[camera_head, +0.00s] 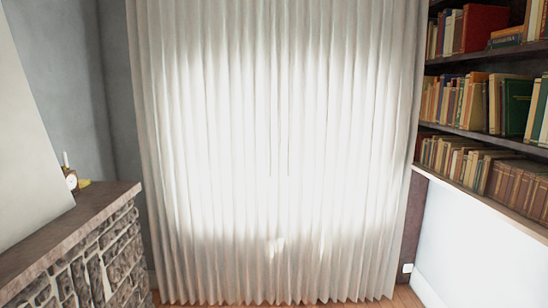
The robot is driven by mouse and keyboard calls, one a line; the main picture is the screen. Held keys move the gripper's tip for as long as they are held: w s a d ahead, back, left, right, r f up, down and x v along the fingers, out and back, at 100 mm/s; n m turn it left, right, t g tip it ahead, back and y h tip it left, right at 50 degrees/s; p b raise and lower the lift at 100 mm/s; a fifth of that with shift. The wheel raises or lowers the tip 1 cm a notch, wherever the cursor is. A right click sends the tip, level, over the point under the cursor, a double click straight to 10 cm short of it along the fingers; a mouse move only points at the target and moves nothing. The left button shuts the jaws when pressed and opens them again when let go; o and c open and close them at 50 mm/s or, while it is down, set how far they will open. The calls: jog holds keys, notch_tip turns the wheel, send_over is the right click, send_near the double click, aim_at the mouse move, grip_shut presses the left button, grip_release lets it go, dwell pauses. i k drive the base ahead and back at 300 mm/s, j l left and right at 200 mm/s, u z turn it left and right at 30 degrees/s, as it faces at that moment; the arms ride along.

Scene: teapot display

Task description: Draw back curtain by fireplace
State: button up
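A white pleated curtain (275,150) hangs across the middle of the head view, from the top edge down to the wooden floor. It is drawn closed, with bright light shining through its middle. The stone fireplace (92,262) with a dark mantel top (75,225) stands at the lower left, to the left of the curtain. What lies behind the curtain is hidden. My gripper is not in the picture.
A bookshelf with several rows of books (470,100) stands on the right. A white panel (470,240) is below the shelves. A strip of wooden floor (405,297) shows at the curtain's foot.

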aim_at(274, 146)
jog(key=i+j, duration=0.15)
jog(key=i, duration=0.45)
jog(key=i+j, duration=0.15)
jog(key=i, duration=0.45)
